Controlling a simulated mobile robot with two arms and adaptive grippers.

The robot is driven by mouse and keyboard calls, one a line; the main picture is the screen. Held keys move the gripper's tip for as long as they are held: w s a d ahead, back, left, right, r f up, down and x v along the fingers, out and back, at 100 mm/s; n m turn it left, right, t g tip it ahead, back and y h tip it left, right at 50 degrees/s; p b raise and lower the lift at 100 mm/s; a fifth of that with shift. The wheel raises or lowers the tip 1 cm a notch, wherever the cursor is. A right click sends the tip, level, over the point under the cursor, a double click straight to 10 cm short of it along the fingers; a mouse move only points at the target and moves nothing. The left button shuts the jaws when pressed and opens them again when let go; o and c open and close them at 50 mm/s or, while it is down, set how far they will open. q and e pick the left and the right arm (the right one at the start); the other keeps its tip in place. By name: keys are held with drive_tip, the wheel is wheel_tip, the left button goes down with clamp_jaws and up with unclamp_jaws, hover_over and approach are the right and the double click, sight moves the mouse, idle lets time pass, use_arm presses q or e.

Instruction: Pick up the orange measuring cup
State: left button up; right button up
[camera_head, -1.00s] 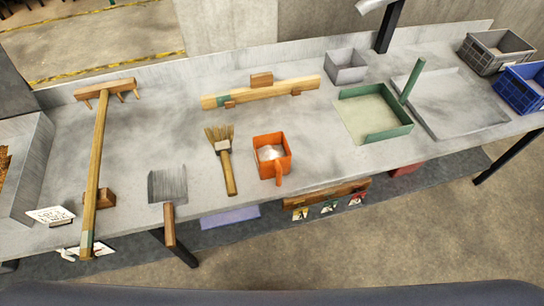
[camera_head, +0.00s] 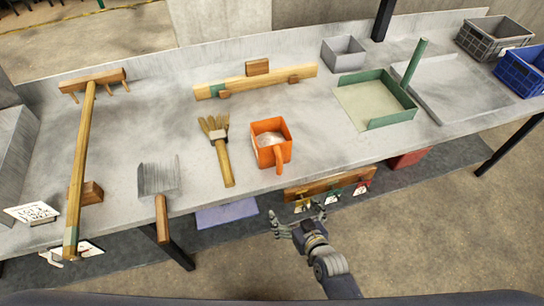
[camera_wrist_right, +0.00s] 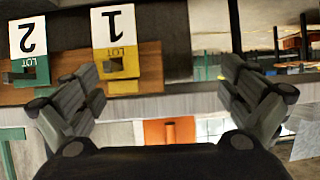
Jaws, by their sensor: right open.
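The orange measuring cup (camera_head: 270,143) stands upright on the grey table near its front edge in the head view. It is square and holds something pale. Its handle (camera_head: 278,161) points toward the front edge. My right gripper (camera_head: 297,219) is in front of the table, below the cup in the picture, open and empty, clear of the cup. In the right wrist view its open fingers (camera_wrist_right: 160,78) frame hanging number labels. An orange shape (camera_wrist_right: 168,132) shows low between them, partly hidden; I cannot tell surely that it is the cup. My left gripper is not in view.
A brush (camera_head: 221,150) lies left of the cup, a dustpan-like scoop (camera_head: 158,178) further left. A wooden rail (camera_head: 330,183) with labels hangs under the front edge near my right gripper. A green tray (camera_head: 375,98) stands right; the tabletop between it and the cup is clear.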

sight(276, 145)
drive_tip(key=w+a+r+t, duration=0.1)
drive_tip(key=r, duration=0.4)
drive_tip(key=w+a+r+t+b, duration=0.1)
drive_tip(key=w+r+t, duration=0.1)
drive_tip(key=r, duration=0.3)
drive_tip(key=w+a+r+t+b, duration=0.1)
drive_tip(key=w+r+t, duration=0.1)
drive_tip(key=r, duration=0.3)
drive_tip(key=shift+w+r+y, duration=0.25)
drive_tip(key=shift+y, duration=0.15)
drive_tip(key=shift+t, duration=0.3)
drive_tip(key=x, duration=0.4)
drive_tip(key=shift+w+a+r, duration=0.1)
drive_tip(key=shift+w+r, duration=0.25)
drive_tip(key=shift+p+x, duration=0.35)
drive_tip(key=shift+x, duration=2.7)
drive_tip(key=shift+s+f, duration=0.1)
drive_tip(key=c, duration=1.8)
drive_tip(key=shift+c, duration=0.8)
drive_tip(key=shift+r, duration=0.2)
